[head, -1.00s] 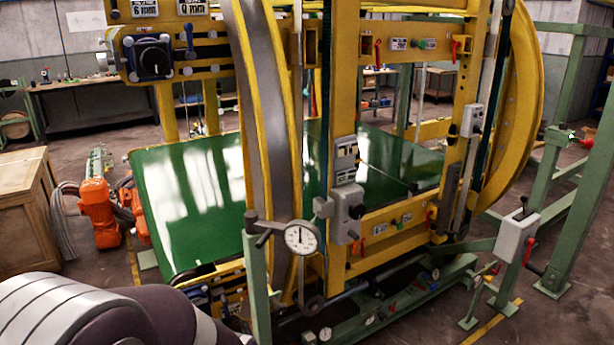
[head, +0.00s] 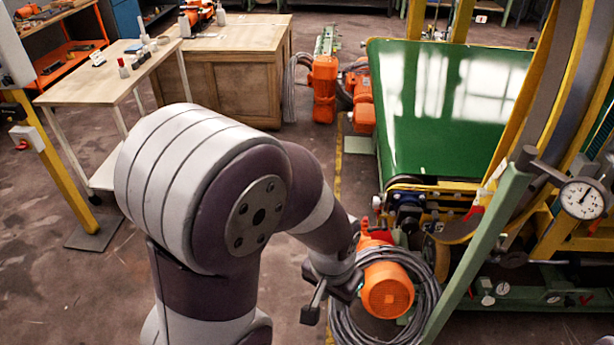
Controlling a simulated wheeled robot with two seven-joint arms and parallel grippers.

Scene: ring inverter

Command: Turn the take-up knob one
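My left arm reaches across the middle of the head view. Its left gripper (head: 330,299) hangs low over the floor beside an orange motor (head: 387,290), with its fingers apart and nothing visible between them. Small knobs and fittings (head: 408,208) sit at the lower end of the green belt (head: 430,120), to the upper right of the gripper and apart from it. I cannot tell which of them is the take-up knob. My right gripper is not in view.
A dial gauge (head: 582,199) is mounted by a green post (head: 478,255) on the right. Grey cable (head: 345,325) is coiled around the orange motor. A wooden cabinet (head: 232,75) and a small table (head: 104,76) stand at the back left.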

